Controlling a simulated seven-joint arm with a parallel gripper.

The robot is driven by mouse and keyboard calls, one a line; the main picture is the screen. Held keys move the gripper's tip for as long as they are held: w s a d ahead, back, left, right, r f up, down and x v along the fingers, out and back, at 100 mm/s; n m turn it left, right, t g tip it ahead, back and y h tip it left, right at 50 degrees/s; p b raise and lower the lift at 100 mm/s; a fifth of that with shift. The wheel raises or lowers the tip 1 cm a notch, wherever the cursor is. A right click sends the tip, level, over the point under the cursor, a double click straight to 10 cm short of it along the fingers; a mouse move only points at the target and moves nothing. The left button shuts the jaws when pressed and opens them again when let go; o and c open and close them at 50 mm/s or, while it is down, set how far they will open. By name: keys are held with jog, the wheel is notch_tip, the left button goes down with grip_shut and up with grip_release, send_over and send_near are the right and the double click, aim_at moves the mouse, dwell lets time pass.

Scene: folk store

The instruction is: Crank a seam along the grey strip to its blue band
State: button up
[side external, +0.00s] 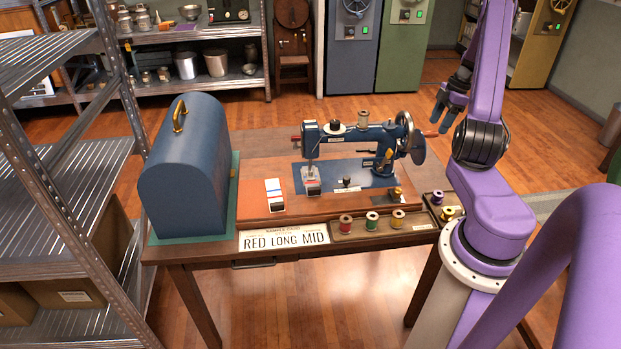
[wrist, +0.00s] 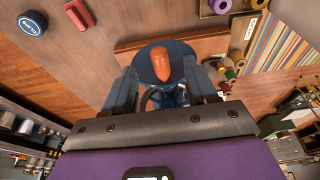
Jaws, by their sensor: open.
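A dark blue sewing machine (side external: 358,135) stands on a brown wooden base on the table. Its handwheel (side external: 417,147) is on the right end, with an orange-red crank handle (side external: 431,133). In the wrist view the handle (wrist: 162,65) points at the camera in front of the round wheel (wrist: 178,50). My gripper (side external: 443,116) is open and empty, with its fingers (wrist: 165,75) on either side of the handle, not closed on it. A small banded strip (side external: 313,187) sits under the presser foot; its grey part and blue band are too small to tell.
A blue domed case (side external: 187,165) stands at the table's left. A metal shelf (side external: 60,170) stands at left.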

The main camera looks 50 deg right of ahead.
jog(key=shift+v, duration=2.8)
jog(key=shift+n+g, duration=0.4)
jog(key=shift+g, duration=0.3)
jog(key=w+a+r, duration=0.1)
jog(key=w+a, duration=0.3)
jog(key=w+a+r, duration=0.1)
jog(key=w+a, duration=0.3)
jog(key=a, duration=0.1)
jog(key=w+a+r, duration=0.1)
jog(key=w+a, duration=0.3)
jog(key=shift+w+a+r, duration=0.15)
jog(key=shift+a+r, duration=0.05)
jog(key=shift+r, duration=0.05)
jog(key=a+r+n+g+h, duration=0.1)
jog(key=a+r, duration=0.1)
jog(key=a, duration=1.2)
jog(key=a+r, duration=0.2)
jog(key=a, duration=1.2)
jog(key=s+a+n, duration=0.1)
jog(key=s+a, duration=0.5)
jog(key=s, duration=0.4)
jog(key=s+a, duration=0.6)
jog(key=s, duration=0.4)
jog(key=shift+n+t+h, duration=0.3)
jog(key=shift+n, duration=0.1)
